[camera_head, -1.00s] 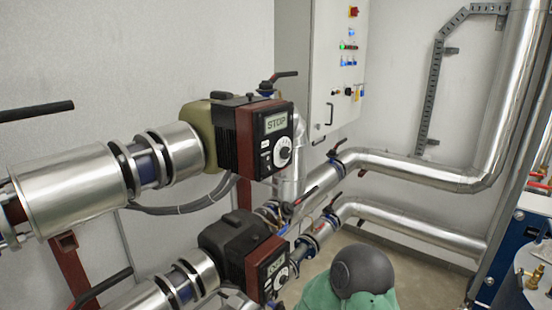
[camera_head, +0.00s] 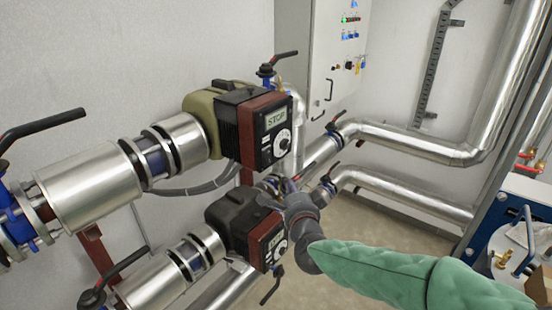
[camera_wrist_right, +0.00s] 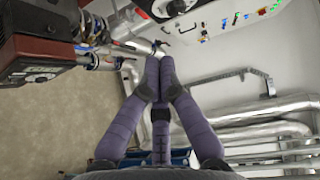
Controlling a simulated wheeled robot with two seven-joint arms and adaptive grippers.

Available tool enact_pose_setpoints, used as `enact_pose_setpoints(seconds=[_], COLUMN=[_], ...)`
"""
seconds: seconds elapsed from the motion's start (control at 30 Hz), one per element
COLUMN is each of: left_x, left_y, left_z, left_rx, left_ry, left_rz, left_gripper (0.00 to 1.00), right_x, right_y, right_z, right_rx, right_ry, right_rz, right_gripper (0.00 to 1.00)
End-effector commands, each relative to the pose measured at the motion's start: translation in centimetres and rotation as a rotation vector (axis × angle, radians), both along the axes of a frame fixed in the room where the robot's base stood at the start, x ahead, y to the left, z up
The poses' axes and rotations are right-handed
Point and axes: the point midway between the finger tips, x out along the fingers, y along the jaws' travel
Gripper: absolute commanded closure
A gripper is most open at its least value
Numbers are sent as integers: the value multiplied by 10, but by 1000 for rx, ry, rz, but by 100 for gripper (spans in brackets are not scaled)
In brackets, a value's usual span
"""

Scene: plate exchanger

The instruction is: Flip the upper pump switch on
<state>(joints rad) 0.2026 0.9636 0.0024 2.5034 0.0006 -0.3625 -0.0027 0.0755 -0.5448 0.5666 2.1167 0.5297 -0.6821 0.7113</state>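The upper pump (camera_head: 238,125) has a dark body with a maroon control box, and its display (camera_head: 275,120) reads STOP. A round white dial (camera_head: 283,141) sits below the display. My right gripper (camera_head: 270,200) reaches in from the right, just below the upper pump's control box and in front of the lower pump (camera_head: 245,228); it looks apart from the dial. In the right wrist view my right gripper (camera_wrist_right: 160,75) has its fingertips together with nothing visible between them. A pump box with a display (camera_wrist_right: 40,74) shows at the left there; I cannot tell which pump. My left gripper is out of view.
Silver pipes (camera_head: 400,147) with valve handles run right from the pumps. Thick pipes (camera_head: 95,180) and black levers (camera_head: 42,128) fill the left. A white control cabinet (camera_head: 325,60) hangs behind. Blue equipment (camera_head: 500,240) stands at the right. Open space lies before the upper pump's face.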

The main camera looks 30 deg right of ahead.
Motion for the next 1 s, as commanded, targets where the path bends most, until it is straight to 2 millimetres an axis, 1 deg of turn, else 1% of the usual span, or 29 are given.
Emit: enact_pose_setpoints(seconds=[0.07, 0.37, 0.5, 0.67, 1.0], left_x=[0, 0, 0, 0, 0], left_y=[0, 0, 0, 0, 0], left_z=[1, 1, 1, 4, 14], left_rx=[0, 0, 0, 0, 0], left_ry=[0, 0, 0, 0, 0], left_rz=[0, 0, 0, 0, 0], left_gripper=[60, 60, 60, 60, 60], right_x=[-2, -2, 3, 21, 71], right_y=[-2, -2, -4, -11, -32], right_z=[6, 5, 4, 2, -2], right_rx=[6, 6, 7, 7, 6], right_ry=[-12, -12, -11, -8, -7], right_rz=[-6, -6, -7, -7, -7], right_gripper=[100, 100, 100, 100, 100])
